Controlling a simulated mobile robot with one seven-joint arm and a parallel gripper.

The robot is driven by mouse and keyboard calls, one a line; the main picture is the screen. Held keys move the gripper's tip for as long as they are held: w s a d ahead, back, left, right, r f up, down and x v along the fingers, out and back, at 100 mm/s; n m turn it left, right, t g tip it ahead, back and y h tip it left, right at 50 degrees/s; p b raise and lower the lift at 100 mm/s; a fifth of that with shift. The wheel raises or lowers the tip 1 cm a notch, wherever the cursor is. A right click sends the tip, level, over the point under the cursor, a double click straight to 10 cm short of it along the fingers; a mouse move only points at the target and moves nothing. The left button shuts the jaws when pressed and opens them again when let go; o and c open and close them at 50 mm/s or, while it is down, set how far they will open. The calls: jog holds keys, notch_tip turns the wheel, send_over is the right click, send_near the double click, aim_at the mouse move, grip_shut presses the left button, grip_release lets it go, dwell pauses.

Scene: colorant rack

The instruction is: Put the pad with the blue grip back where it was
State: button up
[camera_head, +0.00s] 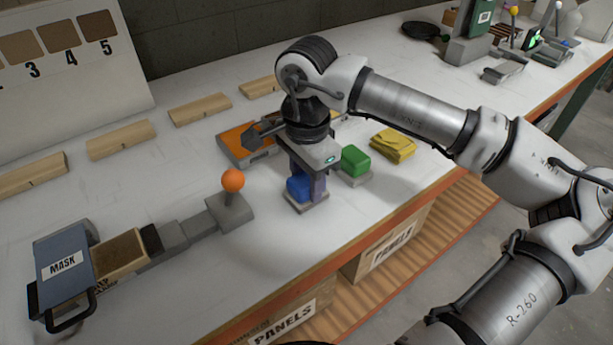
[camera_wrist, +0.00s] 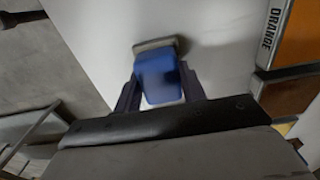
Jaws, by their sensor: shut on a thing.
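The pad with the blue grip (camera_head: 298,187) is in my gripper (camera_head: 308,188), at the middle of the bench in the head view. Its grey base (camera_head: 307,207) is at the lower end, close to the bench top; I cannot tell whether it touches. In the wrist view the blue grip (camera_wrist: 158,78) sits between the two dark fingers (camera_wrist: 160,95), with the pad's pale base (camera_wrist: 157,45) beyond it. My gripper is shut on the blue grip. A similar pad with a green grip (camera_head: 355,160) stands just to the right.
An orange tray (camera_head: 238,145) lies behind my gripper. A folded yellow cloth (camera_head: 393,145) lies right of the green pad. Wooden blocks (camera_head: 121,139) line the back. The front strip of bench is clear.

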aim_at(307, 177)
jog(key=shift+f, duration=0.15)
jog(key=o, duration=0.9)
jog(key=shift+r, duration=0.3)
notch_tip(307, 177, up, 12)
jog(key=shift+f+b, duration=0.1)
jog(key=shift+b, duration=0.55)
